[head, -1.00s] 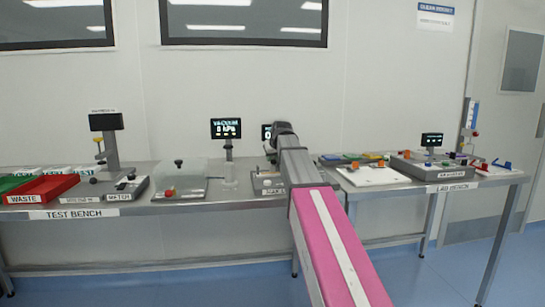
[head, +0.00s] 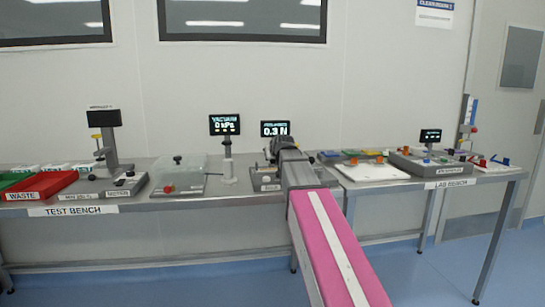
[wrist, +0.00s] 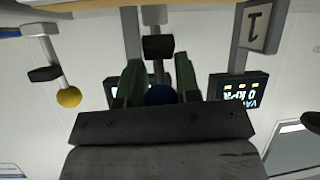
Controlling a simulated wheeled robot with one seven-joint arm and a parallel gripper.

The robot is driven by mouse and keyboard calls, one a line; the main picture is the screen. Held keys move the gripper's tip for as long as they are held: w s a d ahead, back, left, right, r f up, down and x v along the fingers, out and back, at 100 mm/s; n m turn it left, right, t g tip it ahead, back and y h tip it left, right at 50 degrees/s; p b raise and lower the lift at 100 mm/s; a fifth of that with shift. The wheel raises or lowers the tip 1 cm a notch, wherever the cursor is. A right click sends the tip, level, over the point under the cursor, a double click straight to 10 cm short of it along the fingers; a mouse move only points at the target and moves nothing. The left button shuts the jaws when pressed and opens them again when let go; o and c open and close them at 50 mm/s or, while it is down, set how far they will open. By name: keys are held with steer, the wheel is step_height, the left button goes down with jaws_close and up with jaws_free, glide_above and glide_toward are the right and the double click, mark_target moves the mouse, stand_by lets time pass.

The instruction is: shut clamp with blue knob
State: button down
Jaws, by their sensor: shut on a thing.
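In the wrist view, a blue knob (wrist: 160,94) sits between the two green fingers of my gripper (wrist: 158,78), which is shut on it. The dark gripper body covers the knob's lower part. A dark block on a grey post (wrist: 158,46) shows just beyond the fingers. In the head view, my gripper (head: 274,150) is at the right end of the test bench, over a grey base unit (head: 265,180). My arm covers much of this spot, and the knob and the clamp's lever cannot be made out there.
A display (head: 275,129) behind my gripper reads 0.3 N. The vacuum display (head: 225,125) stands to its left beside a clear box (head: 180,170). A yellow knob (wrist: 68,97) on a rod shows in the wrist view. The lab bench (head: 430,187) lies right of my arm.

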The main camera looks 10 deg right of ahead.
steer(key=c, duration=0.9)
jaws_free()
steer(key=v, duration=1.1)
steer(key=shift+o, duration=0.4)
steer(key=shift+w, duration=0.15)
